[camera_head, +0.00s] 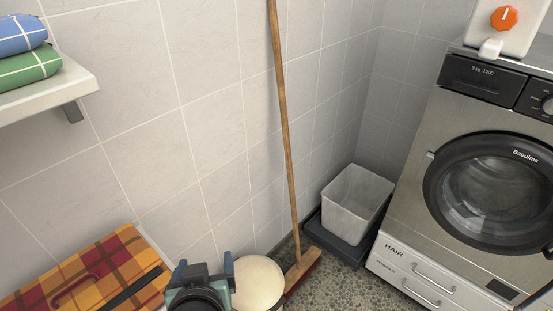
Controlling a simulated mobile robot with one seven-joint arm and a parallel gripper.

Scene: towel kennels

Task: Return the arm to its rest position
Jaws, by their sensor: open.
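My gripper (206,264) shows at the bottom of the head view, left of centre. Its two teal fingers are spread apart, with nothing visible between them. The dark round body of its wrist is below the fingers, and the rest of my arm is out of the frame. The gripper appears beside a pale round-topped object (260,282) and to the right of an orange plaid item (85,272).
A broom (284,120) leans against the tiled wall. A white bin (356,200) stands on a dark base in the corner. A washing machine (425,175) fills the right. A shelf (60,92) at upper left holds folded blue and green towels (28,67). Pebbled floor shows between.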

